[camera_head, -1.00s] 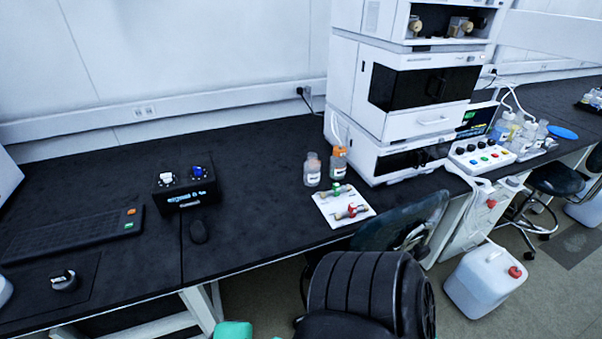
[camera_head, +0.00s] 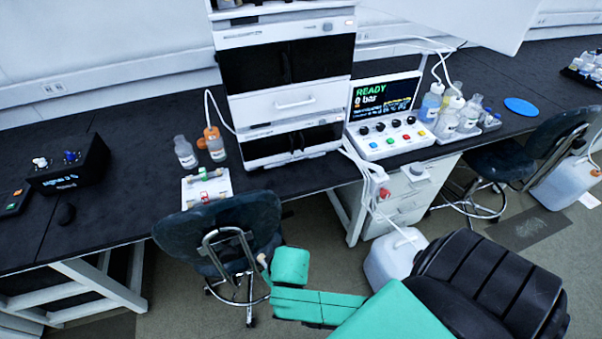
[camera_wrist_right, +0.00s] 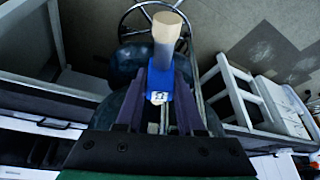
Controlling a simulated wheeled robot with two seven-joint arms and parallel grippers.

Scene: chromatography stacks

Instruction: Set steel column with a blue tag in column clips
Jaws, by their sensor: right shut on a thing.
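In the right wrist view my right gripper (camera_wrist_right: 155,110) is shut, with a bright blue tag (camera_wrist_right: 160,80) between its dark fingers. A pale cylindrical end (camera_wrist_right: 167,35) rises beyond the tag, fitting a column held upright in that picture; its lower part is hidden. In the head view my teal right arm reaches left over the floor by the near chair, and the gripper cannot be made out. My left gripper is in neither view. The white instrument stack (camera_head: 290,99) stands on the bench. I cannot make out the column clips.
A white tray (camera_head: 226,184) with red- and green-marked pieces lies near the bench edge, beside two bottles (camera_head: 185,152). A control panel (camera_head: 392,139) stands right of the stack. A dark chair (camera_head: 205,230) stands before the bench, and a white canister (camera_head: 393,255) is on the floor.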

